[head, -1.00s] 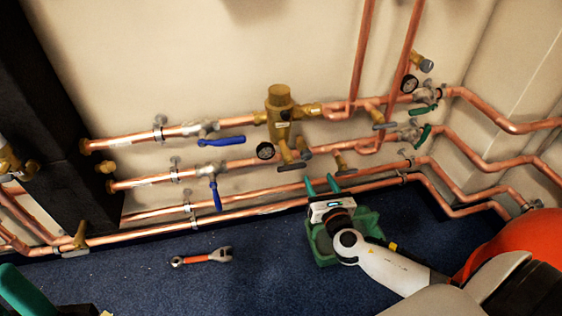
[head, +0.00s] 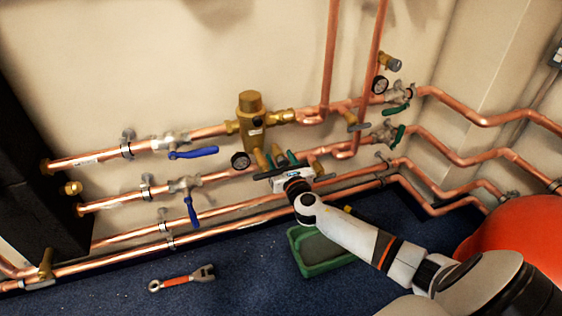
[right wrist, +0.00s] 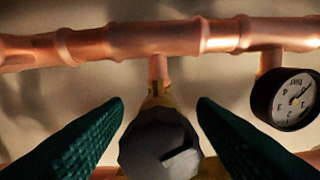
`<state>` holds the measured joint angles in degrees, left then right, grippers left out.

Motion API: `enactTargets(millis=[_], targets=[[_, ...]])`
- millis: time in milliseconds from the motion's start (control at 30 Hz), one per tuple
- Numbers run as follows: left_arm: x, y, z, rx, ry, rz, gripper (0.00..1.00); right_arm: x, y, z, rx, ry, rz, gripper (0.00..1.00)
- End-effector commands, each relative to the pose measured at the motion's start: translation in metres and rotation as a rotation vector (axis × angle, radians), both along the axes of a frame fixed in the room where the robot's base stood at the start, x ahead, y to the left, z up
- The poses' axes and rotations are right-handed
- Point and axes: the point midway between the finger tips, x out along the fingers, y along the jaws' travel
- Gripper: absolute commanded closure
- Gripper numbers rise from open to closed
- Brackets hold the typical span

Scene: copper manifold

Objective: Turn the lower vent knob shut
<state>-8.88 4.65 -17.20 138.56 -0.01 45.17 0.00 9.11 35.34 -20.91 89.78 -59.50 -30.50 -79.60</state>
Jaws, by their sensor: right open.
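A dark grey knob (right wrist: 158,148) on a brass stem sits below a copper pipe in the right wrist view. My right gripper (right wrist: 160,103) is open, with one green finger on each side of the knob and a visible gap at both sides. In the head view, my right gripper (head: 281,158) is at the lower middle of the pipework, under the brass valve body (head: 250,118). There it largely hides the knob. My left gripper is out of view.
A pressure gauge (right wrist: 290,100) is close beside the right finger; it also shows in the head view (head: 240,160). Blue levers (head: 193,152) are further left. A green tray (head: 320,262) and an orange-handled wrench (head: 182,279) lie on the blue floor.

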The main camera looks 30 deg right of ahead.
Motion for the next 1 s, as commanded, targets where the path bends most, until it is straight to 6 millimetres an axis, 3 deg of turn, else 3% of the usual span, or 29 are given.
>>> enactTargets(millis=[167,467,767,1000], targets=[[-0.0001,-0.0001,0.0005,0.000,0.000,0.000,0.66,-0.0001,0.0001,-0.0001,0.001,0.001,0.000,0.48],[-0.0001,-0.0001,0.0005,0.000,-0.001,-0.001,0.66,-0.0003,0.0000,-0.0002,0.001,0.001,0.000,0.93],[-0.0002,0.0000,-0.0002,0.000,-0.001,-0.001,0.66,-0.0004,0.0000,-0.0005,0.039,-0.008,0.000,0.92],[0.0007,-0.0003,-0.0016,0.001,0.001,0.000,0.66,-0.0004,0.0001,-0.0009,0.175,-0.042,-0.001,0.92]])
